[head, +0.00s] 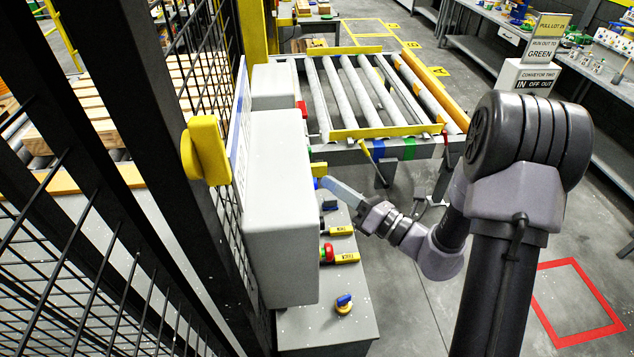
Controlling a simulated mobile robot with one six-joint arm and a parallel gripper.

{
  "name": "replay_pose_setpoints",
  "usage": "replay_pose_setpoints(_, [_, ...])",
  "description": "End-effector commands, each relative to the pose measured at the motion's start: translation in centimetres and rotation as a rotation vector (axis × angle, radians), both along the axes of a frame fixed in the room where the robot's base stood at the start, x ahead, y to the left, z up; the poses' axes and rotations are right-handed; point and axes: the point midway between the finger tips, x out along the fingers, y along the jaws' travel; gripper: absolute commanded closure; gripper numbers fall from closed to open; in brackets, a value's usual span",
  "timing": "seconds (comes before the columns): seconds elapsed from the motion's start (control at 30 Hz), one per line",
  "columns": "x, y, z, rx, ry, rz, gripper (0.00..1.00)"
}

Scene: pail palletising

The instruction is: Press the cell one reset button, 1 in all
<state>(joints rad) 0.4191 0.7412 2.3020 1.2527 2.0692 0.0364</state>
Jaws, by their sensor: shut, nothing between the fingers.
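A grey control box (280,215) is mounted on the fence, seen from its side, so its front face is mostly hidden. Along its right edge stick out a small blue button (317,183) beside a yellow piece, and a red mushroom button (328,252) with a yellow label. I cannot read the labels, so I cannot tell which is the cell one reset. My gripper (326,183) is shut and empty, its pale blue-grey fingers pointing left at the blue button. The tips look very close to it; whether they touch I cannot tell.
Below the box is a grey cabinet (362,322) with a blue-and-yellow knob (344,303) on top. Black mesh fence (80,250) fills the left. A roller conveyor (335,90) stands behind. The floor to the right is open, with a red marked square (574,335).

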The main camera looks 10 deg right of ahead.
Motion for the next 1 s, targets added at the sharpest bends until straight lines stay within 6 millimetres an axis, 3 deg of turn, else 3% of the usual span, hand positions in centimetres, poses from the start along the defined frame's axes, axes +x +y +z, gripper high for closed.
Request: replay_pose_setpoints(1.0, [0.0, 0.87, 0.0, 0.0, 0.0, 0.0, 1.0])
